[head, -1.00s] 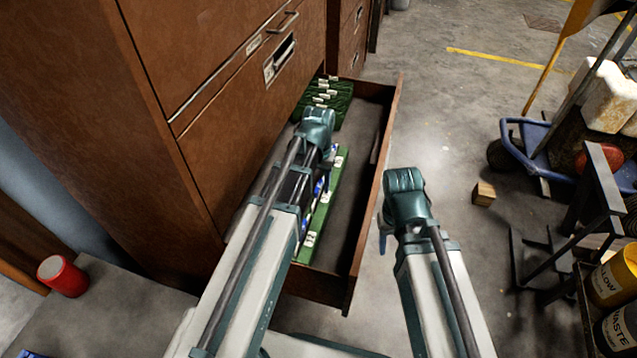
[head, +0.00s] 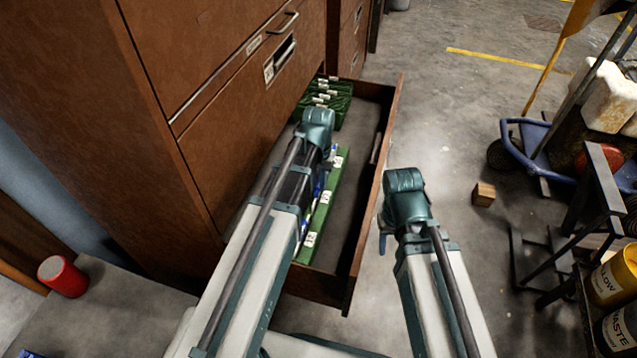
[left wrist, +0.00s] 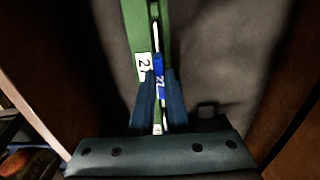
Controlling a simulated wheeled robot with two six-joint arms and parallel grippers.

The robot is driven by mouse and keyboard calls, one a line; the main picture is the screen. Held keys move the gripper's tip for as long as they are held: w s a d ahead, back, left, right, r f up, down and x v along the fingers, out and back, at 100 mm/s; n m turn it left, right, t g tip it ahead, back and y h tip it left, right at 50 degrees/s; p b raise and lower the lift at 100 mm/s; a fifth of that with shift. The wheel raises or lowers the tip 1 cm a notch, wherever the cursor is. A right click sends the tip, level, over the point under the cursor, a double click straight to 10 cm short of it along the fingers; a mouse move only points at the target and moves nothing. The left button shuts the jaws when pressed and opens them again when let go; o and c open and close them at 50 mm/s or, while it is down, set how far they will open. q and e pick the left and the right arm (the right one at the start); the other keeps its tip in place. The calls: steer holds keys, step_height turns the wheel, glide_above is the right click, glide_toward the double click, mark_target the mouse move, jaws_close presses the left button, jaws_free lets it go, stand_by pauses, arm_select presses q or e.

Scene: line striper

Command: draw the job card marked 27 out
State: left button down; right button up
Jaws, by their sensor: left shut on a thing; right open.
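The job card (left wrist: 158,80) is a thin blue and white piece with what looks like 27 on it. It stands between the fingers of my left gripper (left wrist: 155,105), which is shut on it. Beside it is a green folder (left wrist: 134,22) with a white number tag (left wrist: 143,66), partly hidden by the finger. In the head view my left gripper (head: 322,172) is down inside the open drawer (head: 352,250), and my arm hides most of the card. My right gripper (head: 383,236) is open and empty, outside the drawer to the right.
More green folders (head: 326,104) with white tags stand at the drawer's back. The brown cabinet (head: 235,125) rises on the left. A red can (head: 63,276) stands on a grey surface at lower left. A wooden block (head: 483,194) and a blue cart (head: 530,135) are on the right.

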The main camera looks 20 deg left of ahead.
arm_select(q)
steer(key=shift+r+p, duration=0.65)
step_height(320, 180, up, 8)
steer(key=p, duration=0.8)
stand_by(1.0)
